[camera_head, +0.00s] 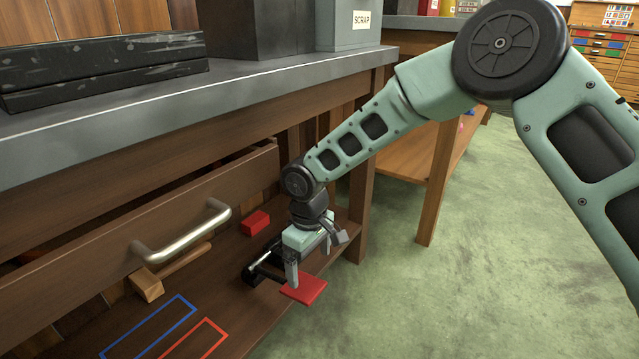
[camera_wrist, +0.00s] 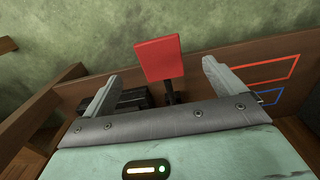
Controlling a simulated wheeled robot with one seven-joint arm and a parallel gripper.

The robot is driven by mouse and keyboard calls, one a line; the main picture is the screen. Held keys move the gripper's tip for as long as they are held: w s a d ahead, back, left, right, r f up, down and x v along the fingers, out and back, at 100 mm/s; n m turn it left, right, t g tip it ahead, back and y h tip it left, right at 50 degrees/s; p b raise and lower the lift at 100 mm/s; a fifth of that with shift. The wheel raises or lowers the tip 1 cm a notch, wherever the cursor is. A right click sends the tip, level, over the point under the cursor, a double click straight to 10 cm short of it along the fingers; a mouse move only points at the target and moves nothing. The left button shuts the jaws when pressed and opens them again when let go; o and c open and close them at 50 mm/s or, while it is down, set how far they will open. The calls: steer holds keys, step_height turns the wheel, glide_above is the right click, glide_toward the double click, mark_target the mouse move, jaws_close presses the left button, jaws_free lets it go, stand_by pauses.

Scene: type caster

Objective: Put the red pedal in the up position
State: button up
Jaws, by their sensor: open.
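The red pedal (camera_head: 304,289) is a flat square plate at the front edge of the lower shelf, joined to a black mechanism (camera_head: 262,268). In the wrist view the red pedal (camera_wrist: 158,58) shows as a red plate on a thin dark stem, beyond and between the fingers, with the black mechanism (camera_wrist: 130,100) partly hidden behind the left finger. My gripper (camera_head: 312,270) points down just above and behind the pedal. In the wrist view my gripper (camera_wrist: 160,80) is open and empty. I cannot tell whether a finger touches the pedal.
A red block (camera_head: 255,223) and a wooden block (camera_head: 150,284) lie on the lower shelf (camera_head: 235,275). Blue and red outlines mark its left part. An open drawer with a metal handle (camera_head: 182,232) juts out above. The green floor in front is clear.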

steer(key=s+r+p, duration=0.4)
steer(key=r+p, duration=0.2)
steer(key=r, duration=0.4)
steer(key=s+d+r+p, duration=0.1)
steer(key=s+r+p, duration=0.3)
steer(key=r, duration=0.6)
steer(key=shift+d+r+p, duration=0.25)
steer(key=shift+r+p, duration=0.05)
steer(key=shift+p, duration=1)
